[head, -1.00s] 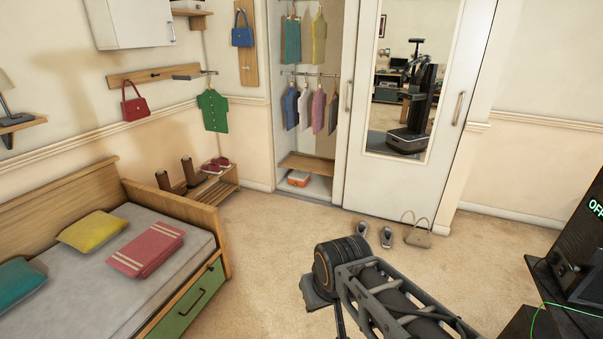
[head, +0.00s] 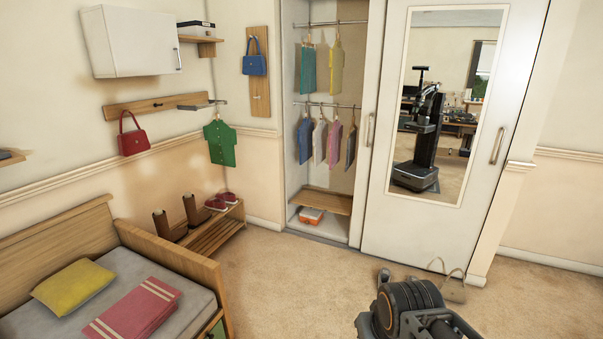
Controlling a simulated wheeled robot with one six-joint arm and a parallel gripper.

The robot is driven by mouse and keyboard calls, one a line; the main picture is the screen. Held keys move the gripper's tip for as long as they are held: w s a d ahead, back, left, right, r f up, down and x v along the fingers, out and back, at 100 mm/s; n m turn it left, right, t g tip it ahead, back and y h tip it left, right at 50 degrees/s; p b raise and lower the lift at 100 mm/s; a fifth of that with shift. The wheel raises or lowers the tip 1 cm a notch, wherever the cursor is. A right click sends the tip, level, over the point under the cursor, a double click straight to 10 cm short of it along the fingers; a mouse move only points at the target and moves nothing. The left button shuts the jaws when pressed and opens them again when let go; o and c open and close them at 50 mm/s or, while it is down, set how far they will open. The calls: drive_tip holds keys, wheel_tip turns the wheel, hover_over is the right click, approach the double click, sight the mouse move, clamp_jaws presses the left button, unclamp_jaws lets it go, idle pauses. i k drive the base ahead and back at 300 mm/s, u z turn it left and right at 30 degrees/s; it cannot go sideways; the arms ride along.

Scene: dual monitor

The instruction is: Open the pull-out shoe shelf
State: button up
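A brown wooden shelf board (head: 326,201) sits low inside the open wardrobe, in the head view, above a small orange-and-white box (head: 311,216). It looks level and pushed in; its front edge does not stick out past the wardrobe. This is the likeliest pull-out shoe shelf, though no label marks it. A slatted wooden shoe rack (head: 215,236) with red shoes (head: 222,202) and brown boots (head: 192,211) stands against the left wall. My arm shows at the bottom right, well in front of the wardrobe and touching nothing; my gripper's fingers do not show.
A sliding mirrored door (head: 380,215) covers the wardrobe's right half. A beige handbag (head: 454,291) and a grey shoe (head: 384,275) are on the floor close to my arm. The bed (head: 190,265) blocks the lower left. The carpet (head: 285,285) between bed and arm is clear.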

sight(323, 200)
drive_tip(key=z, duration=0.4)
drive_tip(key=i, duration=2.3)
drive_tip(key=u, duration=0.45)
drive_tip(key=i, duration=1.95)
drive_tip(key=u, duration=1.1)
drive_tip(key=i, duration=0.7)
drive_tip(key=u, duration=0.3)
